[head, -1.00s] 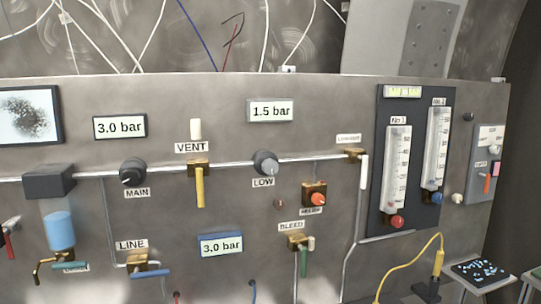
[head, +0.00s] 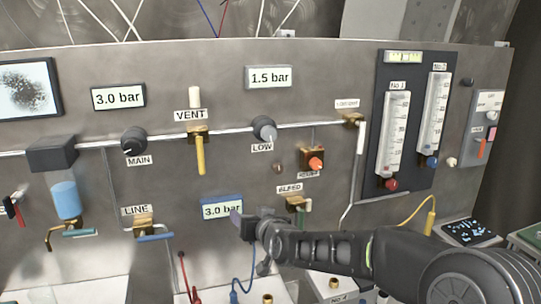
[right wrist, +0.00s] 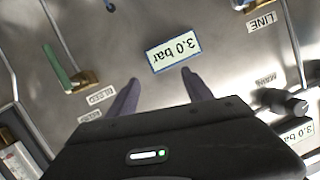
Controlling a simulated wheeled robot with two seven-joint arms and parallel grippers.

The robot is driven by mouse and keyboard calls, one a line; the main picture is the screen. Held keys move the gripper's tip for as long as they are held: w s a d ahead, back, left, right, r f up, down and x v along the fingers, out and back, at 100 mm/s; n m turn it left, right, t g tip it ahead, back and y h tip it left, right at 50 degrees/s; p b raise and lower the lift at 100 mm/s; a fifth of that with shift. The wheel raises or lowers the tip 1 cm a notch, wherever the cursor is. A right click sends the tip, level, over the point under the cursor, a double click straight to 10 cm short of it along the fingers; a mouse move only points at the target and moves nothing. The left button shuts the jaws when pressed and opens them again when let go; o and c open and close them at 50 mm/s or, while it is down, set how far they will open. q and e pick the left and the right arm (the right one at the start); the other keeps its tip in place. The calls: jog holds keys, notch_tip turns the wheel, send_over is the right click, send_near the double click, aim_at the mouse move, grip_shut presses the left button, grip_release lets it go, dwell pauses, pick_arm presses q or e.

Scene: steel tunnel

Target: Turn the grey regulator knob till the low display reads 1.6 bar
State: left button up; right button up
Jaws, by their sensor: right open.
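The grey regulator knob (head: 264,130), marked LOW, sits on the pipe across the steel panel. The low display (head: 270,77) above it reads 1.5 bar. My right gripper (head: 238,222) is in front of the lower panel, below the knob and beside the lower 3.0 bar display. It is apart from the knob. In the right wrist view its two fingers (right wrist: 160,82) are spread with nothing between them, and the knob does not show there. My left gripper is out of view.
The MAIN knob (head: 133,141), yellow VENT lever (head: 200,155) and orange-red knob (head: 316,164) are near the LOW knob. The lower 3.0 bar display (head: 222,208) also shows in the right wrist view (right wrist: 173,49). The green BLEED handle (right wrist: 60,60) is close by.

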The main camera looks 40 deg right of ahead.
aim_at(270, 134)
jog(key=s+d+r+t+h, duration=0.1)
jog(key=s+d+r, duration=0.1)
jog(key=r, duration=0.7)
jog(key=s+d+r+t+h, duration=0.1)
jog(key=s+d+r, duration=0.1)
jog(key=d+r, duration=0.3)
notch_tip(270, 134, up, 5)
jog(key=shift+f+n+t+h, duration=0.1)
jog(key=shift+n+t+h, duration=0.3)
jog(key=shift+w, duration=0.1)
jog(key=p+x, duration=0.3)
jog(key=x, duration=0.3)
jog(key=shift+w+d, duration=0.1)
jog(key=shift+w, duration=0.2)
jog(key=shift+w+d, duration=0.2)
jog(key=shift+w, duration=0.3)
